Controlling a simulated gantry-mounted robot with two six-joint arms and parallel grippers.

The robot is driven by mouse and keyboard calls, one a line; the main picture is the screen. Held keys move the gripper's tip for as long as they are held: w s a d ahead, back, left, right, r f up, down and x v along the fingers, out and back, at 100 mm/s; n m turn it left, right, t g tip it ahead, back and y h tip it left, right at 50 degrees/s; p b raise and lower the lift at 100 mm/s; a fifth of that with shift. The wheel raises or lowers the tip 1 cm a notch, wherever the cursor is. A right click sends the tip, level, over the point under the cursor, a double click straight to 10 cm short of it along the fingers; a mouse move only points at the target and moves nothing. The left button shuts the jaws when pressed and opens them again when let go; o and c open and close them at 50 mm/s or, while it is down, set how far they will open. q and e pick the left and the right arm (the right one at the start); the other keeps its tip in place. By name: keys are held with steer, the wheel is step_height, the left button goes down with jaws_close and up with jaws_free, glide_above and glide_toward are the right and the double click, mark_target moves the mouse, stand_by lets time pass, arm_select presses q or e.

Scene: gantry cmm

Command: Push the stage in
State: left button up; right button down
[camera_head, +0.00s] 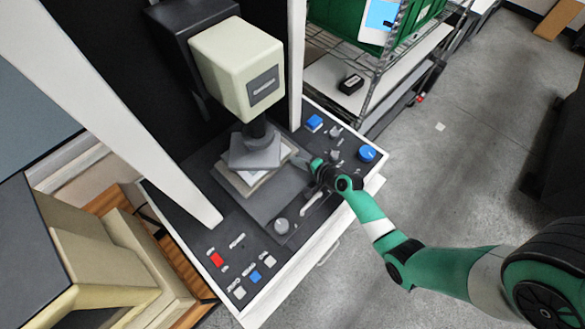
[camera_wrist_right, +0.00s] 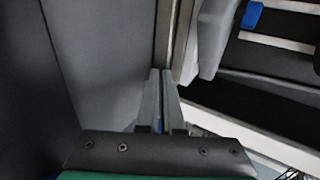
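The stage (camera_head: 236,182) appears to be the flat, pale-edged plate under the machine's grey head. It lies at the back of a dark grey bed (camera_head: 268,204) on the machine's deck, and the head hides much of its top. My right gripper (camera_head: 304,163) is low over the deck, just right of the stage. The head view does not show clearly whether they touch. In the right wrist view its two fingers (camera_wrist_right: 162,100) lie close together and look shut, with nothing seen between them. My left gripper is in neither view.
A cream machine housing (camera_head: 238,65) hangs above the stage, between white uprights. Knobs and buttons line the deck, including a blue knob (camera_head: 367,153) and a red switch (camera_head: 216,259). A wire rack with a green bin (camera_head: 340,22) stands behind. Open floor lies at right.

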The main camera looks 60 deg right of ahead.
steer(key=shift+f, duration=0.1)
steer(key=shift+r, duration=0.3)
steer(key=p+v, duration=0.2)
steer(key=v, duration=0.8)
steer(key=shift+s, duration=0.25)
steer(key=shift+s+a+r, duration=0.15)
steer(key=shift+s+r, duration=0.05)
steer(key=shift+s, duration=0.25)
